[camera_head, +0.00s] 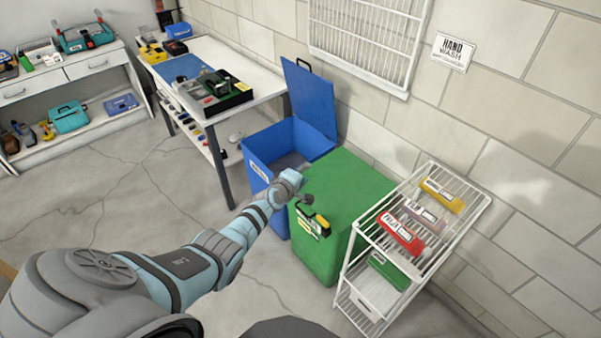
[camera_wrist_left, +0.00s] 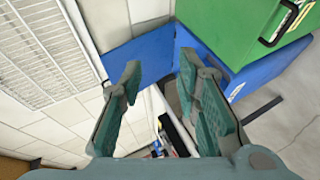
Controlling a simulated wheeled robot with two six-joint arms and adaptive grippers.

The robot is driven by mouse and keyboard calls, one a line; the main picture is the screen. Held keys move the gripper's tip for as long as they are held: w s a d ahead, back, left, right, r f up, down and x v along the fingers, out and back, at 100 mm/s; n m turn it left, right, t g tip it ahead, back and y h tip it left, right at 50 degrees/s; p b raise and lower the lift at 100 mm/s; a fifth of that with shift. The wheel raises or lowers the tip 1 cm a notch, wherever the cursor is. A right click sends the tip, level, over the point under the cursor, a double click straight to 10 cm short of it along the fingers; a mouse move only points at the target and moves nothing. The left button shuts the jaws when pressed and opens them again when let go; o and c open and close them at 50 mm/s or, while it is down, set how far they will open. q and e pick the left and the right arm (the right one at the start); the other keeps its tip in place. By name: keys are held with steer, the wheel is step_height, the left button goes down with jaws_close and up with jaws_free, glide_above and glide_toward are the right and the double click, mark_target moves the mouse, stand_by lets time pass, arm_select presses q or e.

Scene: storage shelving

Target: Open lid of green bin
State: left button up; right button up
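The green bin (camera_head: 345,180) stands against the wall, and its flat green lid looks shut. A label and a dark handle (camera_head: 312,222) are on its front left side; the bin (camera_wrist_left: 225,25) and its black handle (camera_wrist_left: 284,28) also show at the upper right in the left wrist view. My left gripper (camera_head: 307,199) is at the bin's near left edge, close to the handle; contact cannot be told. In the left wrist view its two fingers (camera_wrist_left: 160,64) are spread apart with nothing held between them. My right gripper is in neither view.
A blue bin (camera_head: 262,151) with its lid (camera_head: 312,98) raised stands left of the green bin. A white wire rack (camera_head: 347,275) with several coloured boxes stands close on the right. A worktable (camera_head: 262,85) is behind left. Floor at left is clear.

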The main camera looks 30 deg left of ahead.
arm_select(q)
steer(key=shift+s+r, duration=0.1)
steer(key=shift+s, duration=0.1)
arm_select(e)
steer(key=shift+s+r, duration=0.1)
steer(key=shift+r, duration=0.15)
